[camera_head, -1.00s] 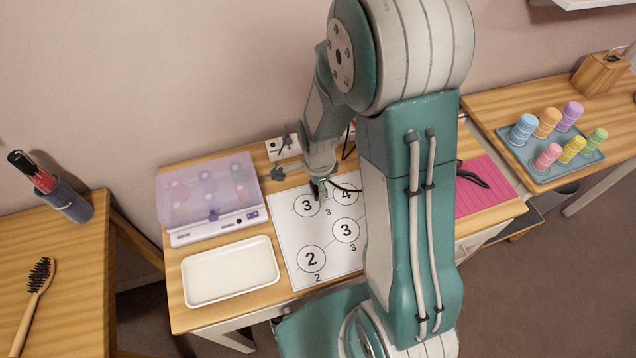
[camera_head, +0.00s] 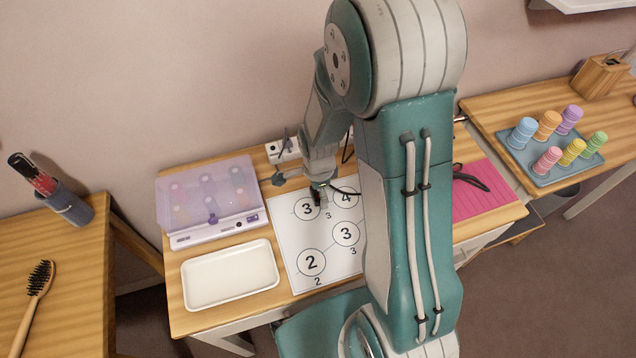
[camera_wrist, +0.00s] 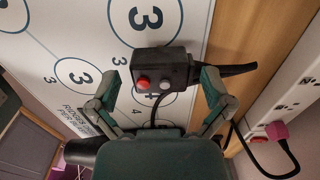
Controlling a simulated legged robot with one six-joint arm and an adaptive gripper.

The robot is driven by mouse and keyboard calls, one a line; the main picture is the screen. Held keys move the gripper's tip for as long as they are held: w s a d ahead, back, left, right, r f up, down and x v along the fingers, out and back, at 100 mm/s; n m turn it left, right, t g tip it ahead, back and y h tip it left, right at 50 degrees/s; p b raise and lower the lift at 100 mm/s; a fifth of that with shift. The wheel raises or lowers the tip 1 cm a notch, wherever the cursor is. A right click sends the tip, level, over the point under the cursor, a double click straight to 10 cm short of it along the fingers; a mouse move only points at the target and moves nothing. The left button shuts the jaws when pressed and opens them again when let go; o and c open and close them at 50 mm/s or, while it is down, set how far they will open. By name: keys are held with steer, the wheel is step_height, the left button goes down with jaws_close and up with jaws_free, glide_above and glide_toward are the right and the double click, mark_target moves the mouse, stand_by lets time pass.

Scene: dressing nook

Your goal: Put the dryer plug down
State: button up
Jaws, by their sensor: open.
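The dryer plug (camera_wrist: 160,72) is a black block with a red button and a pale button on its face. In the wrist view it sits between my gripper's fingers, over the white numbered sheet (camera_wrist: 110,25), with gaps beside it. A black cord leaves its right side. My gripper (camera_wrist: 160,82) is open around the plug. In the head view my gripper (camera_head: 322,192) is low over the upper part of the numbered sheet (camera_head: 300,240), and the plug is mostly hidden there. I cannot tell whether the plug's underside fully touches the sheet.
A white power strip (camera_head: 283,149) lies behind the sheet; a pink plug (camera_wrist: 277,130) sits by it. A white tray (camera_head: 230,291) and lilac case (camera_head: 210,200) stand left. A pink mat (camera_head: 490,200) with a dark, partly hidden object lies right. The sheet's lower left is clear.

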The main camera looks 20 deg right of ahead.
step_height(320, 180, up, 13)
steer(key=s+r+n+t, duration=0.5)
steer(key=s+r+n, duration=0.9)
steer(key=n, duration=0.4)
steer(key=shift+r+t, duration=0.3)
steer(key=shift+r, duration=0.1)
steer(key=shift+r, duration=0.3)
